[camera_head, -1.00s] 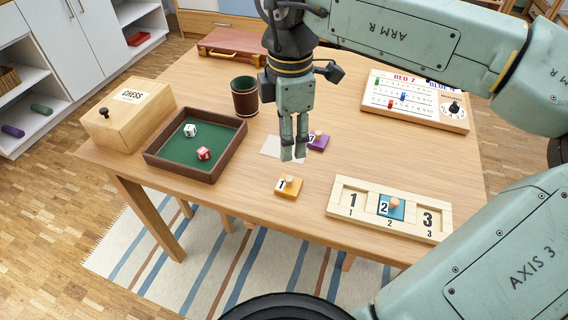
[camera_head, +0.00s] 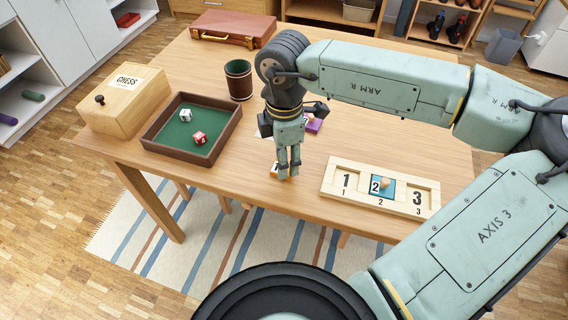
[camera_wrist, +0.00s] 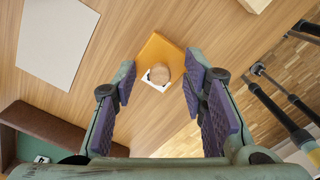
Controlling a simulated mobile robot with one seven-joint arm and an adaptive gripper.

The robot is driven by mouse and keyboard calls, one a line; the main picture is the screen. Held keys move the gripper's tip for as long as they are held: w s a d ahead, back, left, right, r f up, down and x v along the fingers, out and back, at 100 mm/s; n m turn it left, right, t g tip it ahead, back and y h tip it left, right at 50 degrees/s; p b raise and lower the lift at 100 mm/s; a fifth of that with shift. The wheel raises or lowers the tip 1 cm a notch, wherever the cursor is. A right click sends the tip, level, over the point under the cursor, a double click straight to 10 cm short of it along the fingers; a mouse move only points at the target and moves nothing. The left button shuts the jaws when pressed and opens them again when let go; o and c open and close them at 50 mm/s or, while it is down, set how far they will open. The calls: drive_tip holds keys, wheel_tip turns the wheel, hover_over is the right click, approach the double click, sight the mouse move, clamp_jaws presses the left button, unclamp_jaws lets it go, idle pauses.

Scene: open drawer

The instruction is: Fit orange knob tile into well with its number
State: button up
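The orange knob tile (camera_wrist: 157,52) lies on the table between my gripper's fingers in the wrist view, its round wooden knob (camera_wrist: 159,74) nearest the camera. In the head view the tile (camera_head: 275,169) is mostly hidden behind my gripper (camera_head: 288,174). My gripper (camera_wrist: 160,95) is open above the tile, with a gap on both sides of the knob. The wooden well board (camera_head: 334,192) lies to the right, with wells 1, 2 and 3. Well 1 (camera_head: 346,182) is empty. The blue tile (camera_head: 376,190) sits in well 2. Well 3 (camera_head: 417,198) is empty. The purple tile (camera_head: 315,126) lies behind my gripper, partly hidden.
A brown dice tray (camera_head: 161,150) with two dice, a chess box (camera_head: 118,112) and a brown cup (camera_head: 239,85) stand to the left. A briefcase (camera_head: 232,29) lies at the back. A white card (camera_wrist: 58,40) lies near the orange tile. The table's front edge is close.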

drive_tip(key=shift+c, duration=0.4)
clamp_jaws()
drive_tip(key=shift+r, duration=0.15)
